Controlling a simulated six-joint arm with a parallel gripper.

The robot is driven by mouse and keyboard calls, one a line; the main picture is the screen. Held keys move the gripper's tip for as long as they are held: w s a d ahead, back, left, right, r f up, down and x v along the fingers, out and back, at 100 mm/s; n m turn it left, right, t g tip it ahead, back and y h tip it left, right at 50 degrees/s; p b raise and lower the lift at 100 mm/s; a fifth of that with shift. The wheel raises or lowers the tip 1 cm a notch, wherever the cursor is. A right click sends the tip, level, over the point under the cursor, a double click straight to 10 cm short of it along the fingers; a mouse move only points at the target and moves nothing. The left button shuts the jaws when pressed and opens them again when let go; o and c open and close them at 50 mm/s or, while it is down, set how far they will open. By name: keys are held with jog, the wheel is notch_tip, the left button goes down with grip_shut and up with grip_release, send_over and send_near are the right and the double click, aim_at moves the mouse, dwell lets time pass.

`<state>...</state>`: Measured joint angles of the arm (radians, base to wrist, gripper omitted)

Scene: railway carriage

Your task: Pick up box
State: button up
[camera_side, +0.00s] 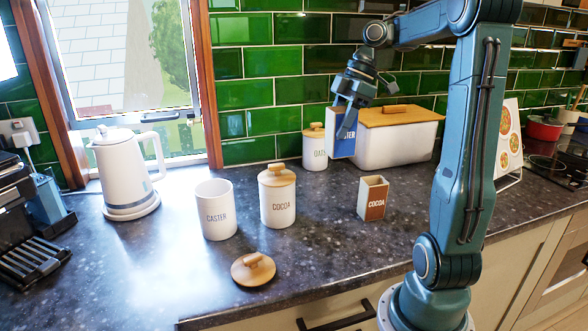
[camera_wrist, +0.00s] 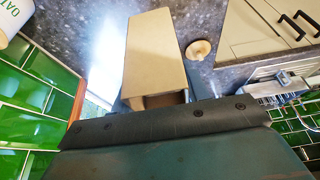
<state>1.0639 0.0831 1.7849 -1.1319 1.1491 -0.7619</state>
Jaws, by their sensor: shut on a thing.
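My gripper (camera_side: 352,100) is shut on a box (camera_side: 342,135) with blue and white faces and partly hidden lettering. In the side view the box hangs upright above the counter, in front of the bread bin. In the wrist view the box (camera_wrist: 155,50) shows a plain tan face, with an opening at its near end, between my gripper's fingers (camera_wrist: 160,92). A second box (camera_side: 373,198), brown and cream, marked COCOA and open at the top, stands on the counter below and to the right.
An OATS canister (camera_side: 314,152) and white bread bin (camera_side: 395,150) stand behind. A lidded COCOA canister (camera_side: 277,200), open CASTER canister (camera_side: 215,210), loose wooden lid (camera_side: 253,269) and kettle (camera_side: 125,170) are to the left. The front right of the counter is clear.

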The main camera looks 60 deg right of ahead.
jog(key=shift+r, duration=0.35)
dwell(0.5)
jog(key=w+a, duration=0.3)
jog(key=a, duration=0.4)
jog(key=shift+w, duration=0.15)
jog(key=shift+a, duration=0.1)
notch_tip(320, 180, down, 16)
jog(key=shift+r, duration=0.25)
dwell(0.3)
jog(key=shift+f, duration=2.15)
